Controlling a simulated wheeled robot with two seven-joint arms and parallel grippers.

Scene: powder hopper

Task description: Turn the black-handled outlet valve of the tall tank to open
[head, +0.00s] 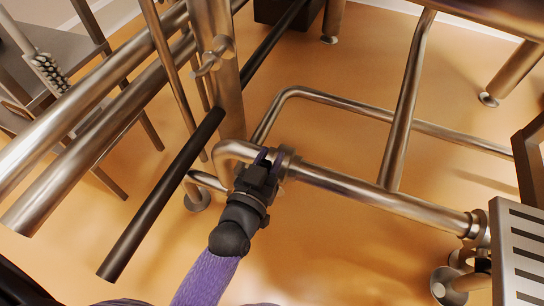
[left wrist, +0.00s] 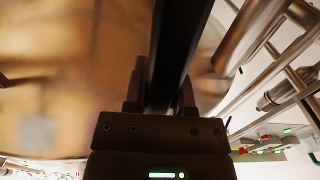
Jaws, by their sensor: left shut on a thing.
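My left gripper (head: 270,160) is at the steel pipe junction near the middle of the head view, with its purple fingers pointing away from me. In the left wrist view its fingers (left wrist: 161,85) are closed on a long black bar, which looks like the black valve handle (left wrist: 180,40). The handle runs up out of the picture between the fingers. In the head view the gripper hides most of the handle and the valve body, so I cannot tell the handle's angle. The tall tank's body cannot be made out. My right gripper is not in view.
A horizontal steel pipe (head: 375,195) runs right from the junction to a flange beside a slotted metal step (head: 522,255). A thick black bar (head: 160,195) slants along the left, near steel rails (head: 90,125). A steel post (head: 222,65) stands behind. Orange floor lies open below.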

